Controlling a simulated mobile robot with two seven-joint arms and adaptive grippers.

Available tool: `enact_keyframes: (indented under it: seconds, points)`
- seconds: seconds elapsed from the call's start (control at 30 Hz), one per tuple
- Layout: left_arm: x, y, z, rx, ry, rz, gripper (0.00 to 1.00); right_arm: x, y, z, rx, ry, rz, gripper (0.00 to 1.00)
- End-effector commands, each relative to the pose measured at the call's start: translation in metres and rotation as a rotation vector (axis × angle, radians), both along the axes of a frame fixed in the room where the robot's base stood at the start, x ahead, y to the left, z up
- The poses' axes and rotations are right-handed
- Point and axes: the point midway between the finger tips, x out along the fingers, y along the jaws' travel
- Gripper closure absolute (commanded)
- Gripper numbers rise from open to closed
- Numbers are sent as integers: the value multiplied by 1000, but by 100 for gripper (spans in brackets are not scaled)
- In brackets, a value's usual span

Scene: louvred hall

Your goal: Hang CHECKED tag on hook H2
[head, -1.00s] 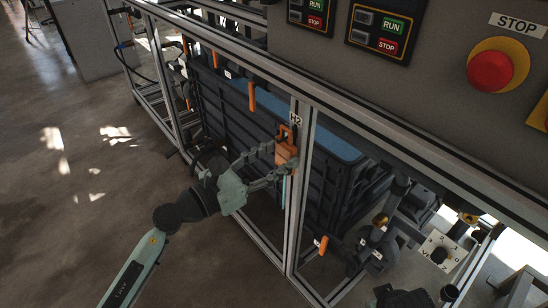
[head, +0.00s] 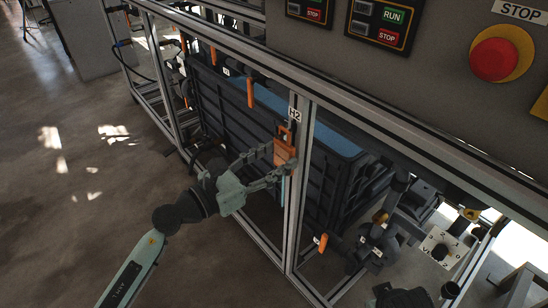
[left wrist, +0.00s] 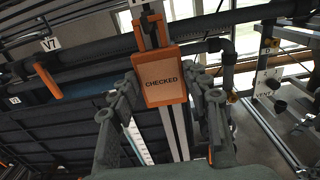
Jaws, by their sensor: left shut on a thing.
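The CHECKED tag (left wrist: 161,84) is an orange-framed plate with an orange loop on top. In the head view the tag (head: 284,152) is upright against the front post of the frame, just below the H2 label (head: 295,114). My left gripper (head: 279,164) is shut on the tag, with a finger at each side in the left wrist view. A dark hook (head: 291,125) shows between label and tag. The loop overlaps the hook, but I cannot tell whether it is around it.
A control panel with a red stop button (head: 493,60) overhangs at the upper right. Orange handles (head: 250,93) hang along the frame, and a dark crate (head: 325,172) stands behind the post. Pipes and valves fill the lower right. The floor at left is clear.

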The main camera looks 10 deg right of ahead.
Motion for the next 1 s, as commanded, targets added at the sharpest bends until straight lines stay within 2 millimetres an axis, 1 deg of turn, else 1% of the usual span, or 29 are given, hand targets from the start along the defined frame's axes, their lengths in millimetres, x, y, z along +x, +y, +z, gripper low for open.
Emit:
enact_keyframes:
  seconds: [0.4, 0.43, 0.6, 0.87, 1.0]
  points:
    - [0, 0, 0, 1, -1, 0, 72, 0, 0, 0, 0, 0, 0, 9]
    - [0, 0, 0, 1, -1, 0, 49, 0, 0, 0, 0, 0, 0, 9]
    - [0, 0, 0, 0, 0, 0, 29, 0, 0, 0, 0, 0, 0, 9]
    - [0, 0, 0, 0, 0, 0, 29, 0, 0, 0, 0, 0, 0, 9]
    - [-5, 7, -1, 1, 0, 1, 29, 0, 0, -2, 0, 0, 0, 9]
